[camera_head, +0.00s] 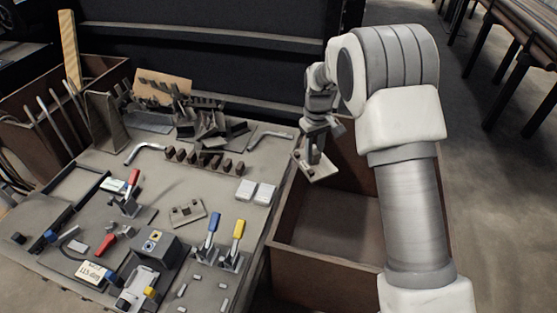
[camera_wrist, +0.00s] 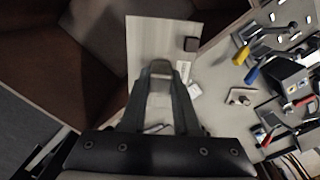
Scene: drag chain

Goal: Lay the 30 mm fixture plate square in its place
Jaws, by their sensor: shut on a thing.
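My gripper (camera_wrist: 160,72) is shut on a flat light-grey plate (camera_wrist: 148,38), gripping it near one edge. The plate carries a dark square spot and a small printed label in the wrist view. In the head view my gripper (camera_head: 311,152) holds the plate (camera_head: 323,170) tilted, above the brown bin just off the bench's right edge. Its size marking is too small to read. A beige plate with dark spots (camera_head: 187,213) lies mid-bench, and it also shows in the wrist view (camera_wrist: 240,97). I cannot tell which spot is the held plate's place.
Dark chain pieces (camera_head: 205,162) and a bent hex key (camera_head: 148,150) lie toward the back. The open brown bin (camera_head: 325,225) stands at right.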

